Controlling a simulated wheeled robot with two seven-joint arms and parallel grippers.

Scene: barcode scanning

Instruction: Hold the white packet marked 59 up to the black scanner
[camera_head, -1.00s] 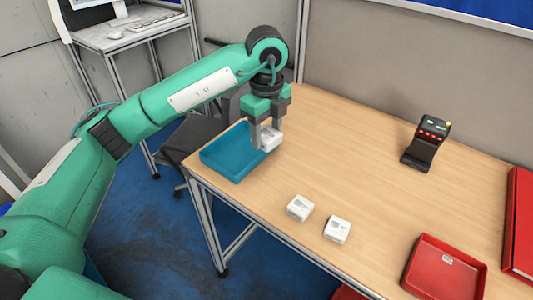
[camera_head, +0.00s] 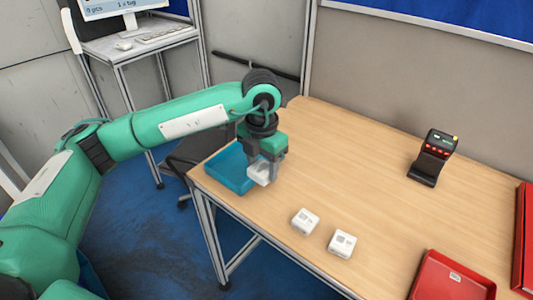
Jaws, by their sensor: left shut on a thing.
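My left gripper (camera_head: 265,165), pointing down, is shut on a white packet (camera_head: 260,174). It holds the packet by the right edge of the blue tray (camera_head: 224,182); I cannot tell whether the packet touches the tray or table. Its marking cannot be read, and the fingers hide part of it. Two more white packets lie on the table, one left (camera_head: 305,221) and one right (camera_head: 342,243); their marks are too small to read. The black scanner (camera_head: 432,158) stands upright towards the back right, well apart from the gripper. My right gripper is not in view.
A red tray (camera_head: 430,262) with a small white item in it lies at the front right, beside a red object (camera_head: 524,235) at the right edge. The wooden table (camera_head: 345,170) is clear between gripper and scanner. A grey wall panel (camera_head: 390,75) stands behind.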

